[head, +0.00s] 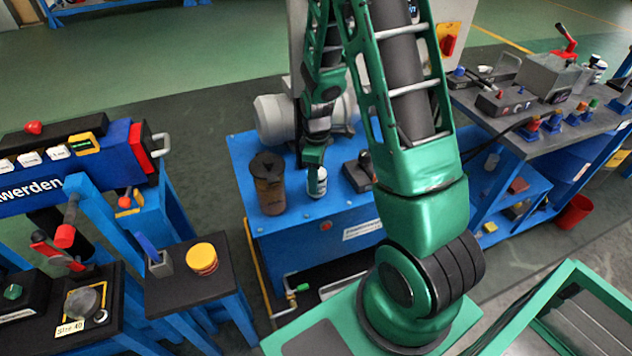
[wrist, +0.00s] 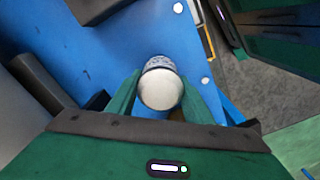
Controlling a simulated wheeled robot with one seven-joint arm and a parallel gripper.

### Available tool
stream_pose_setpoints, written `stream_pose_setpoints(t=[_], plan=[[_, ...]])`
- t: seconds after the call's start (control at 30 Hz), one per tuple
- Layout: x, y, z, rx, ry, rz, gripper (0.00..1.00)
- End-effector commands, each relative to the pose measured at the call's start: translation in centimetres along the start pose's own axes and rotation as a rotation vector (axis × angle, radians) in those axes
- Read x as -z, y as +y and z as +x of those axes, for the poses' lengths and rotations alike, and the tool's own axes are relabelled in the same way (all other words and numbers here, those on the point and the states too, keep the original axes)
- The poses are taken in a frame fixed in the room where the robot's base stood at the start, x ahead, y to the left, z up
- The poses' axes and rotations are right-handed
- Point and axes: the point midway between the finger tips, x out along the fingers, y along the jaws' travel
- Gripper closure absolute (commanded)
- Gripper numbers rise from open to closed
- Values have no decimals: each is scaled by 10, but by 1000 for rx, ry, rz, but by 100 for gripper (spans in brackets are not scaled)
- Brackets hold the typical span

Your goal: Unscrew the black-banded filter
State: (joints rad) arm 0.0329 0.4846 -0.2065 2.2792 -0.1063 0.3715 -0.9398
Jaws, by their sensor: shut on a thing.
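A small white cylindrical filter (head: 317,184) stands upright on the blue bench (head: 330,225) in the head view. In the wrist view its pale round end (wrist: 161,91) faces the camera, with a dark patterned strip along the upper edge; I cannot tell the colour of its band for sure. My gripper (head: 315,166) comes down from above onto the filter. In the wrist view the two green fingers of my gripper (wrist: 162,98) press on its left and right sides. The filter's lower part and its seat are hidden in the wrist view.
A dark brown canister (head: 268,185) stands left of the filter on the same bench. A dark box (head: 359,172) lies close on the right. A grey motor (head: 275,118) is behind. A workbench (head: 560,125) with several devices stands at the right, and a dark stand (head: 195,270) at left.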

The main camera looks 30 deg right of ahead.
Motion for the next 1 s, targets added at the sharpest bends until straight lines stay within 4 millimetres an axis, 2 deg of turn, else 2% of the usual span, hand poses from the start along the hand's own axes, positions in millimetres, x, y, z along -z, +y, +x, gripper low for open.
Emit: stream_pose_setpoints(t=[0.37, 0.73, 1.0], plan=[[-2, 1, 0, -1, -3, -28, 79], [-2, 0, 0, 0, -4, -397, 79], [-3, 0, 0, 0, -4, -460, 79]])
